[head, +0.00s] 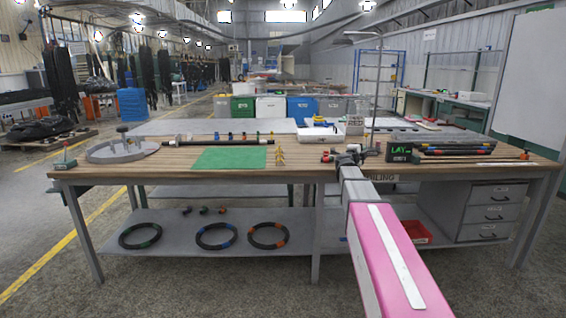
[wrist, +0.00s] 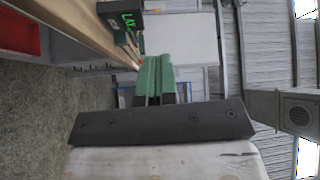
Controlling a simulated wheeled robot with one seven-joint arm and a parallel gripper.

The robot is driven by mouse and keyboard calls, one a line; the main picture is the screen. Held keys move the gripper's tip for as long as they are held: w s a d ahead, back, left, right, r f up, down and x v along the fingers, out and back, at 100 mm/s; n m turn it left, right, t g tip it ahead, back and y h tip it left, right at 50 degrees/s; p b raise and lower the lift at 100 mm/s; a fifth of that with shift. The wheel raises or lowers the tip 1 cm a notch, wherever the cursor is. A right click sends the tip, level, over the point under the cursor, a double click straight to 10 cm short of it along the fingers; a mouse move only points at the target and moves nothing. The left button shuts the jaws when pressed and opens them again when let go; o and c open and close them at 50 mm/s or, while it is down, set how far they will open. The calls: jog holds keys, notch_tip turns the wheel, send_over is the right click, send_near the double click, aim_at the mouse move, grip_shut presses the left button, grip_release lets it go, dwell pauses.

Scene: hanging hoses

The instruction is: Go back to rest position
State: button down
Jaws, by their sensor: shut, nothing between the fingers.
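My pink and grey arm reaches forward from the lower right of the head view. At its end my gripper (head: 347,157) shows small and dark at the front edge of the wooden workbench (head: 310,172). In the wrist view my gripper (wrist: 154,65) has its two green fingers together, with nothing between them. The wrist picture is turned sideways, with the bench edge on its left. No hose is in my grip.
Black hose coils (head: 216,248) lie on the lower shelf. A green mat (head: 230,158), a grey round tray (head: 122,151) and a dark LAY box (head: 398,152) stand on the bench. Drawers (head: 490,212) and a red bin (head: 416,232) are at lower right.

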jog(key=s+a+f+n+g+y, duration=0.2)
jog(key=s+a+f+n+y, duration=0.45)
jog(key=a+f+n, duration=0.35)
jog(key=s+a+f+n+g+y, duration=0.1)
jog(key=s+a+f+n+y, duration=0.6)
jog(key=f, duration=0.5)
jog(key=s+f+n+g, duration=0.2)
jog(key=s+f+g, duration=0.2)
jog(key=s, duration=0.4)
jog(key=s+d+f+n+g+h, duration=0.1)
jog(key=s+f+g, duration=0.3)
jog(key=s, duration=0.4)
jog(key=s+f+n+g+h, duration=0.1)
jog(key=s+f+n+g, duration=0.2)
jog(key=s+f, duration=0.3)
jog(key=shift+s+d+f+n+g, duration=0.15)
jog(key=shift+s+f+n+g, duration=0.25)
jog(key=shift+s, duration=0.55)
jog(key=shift+r, duration=0.1)
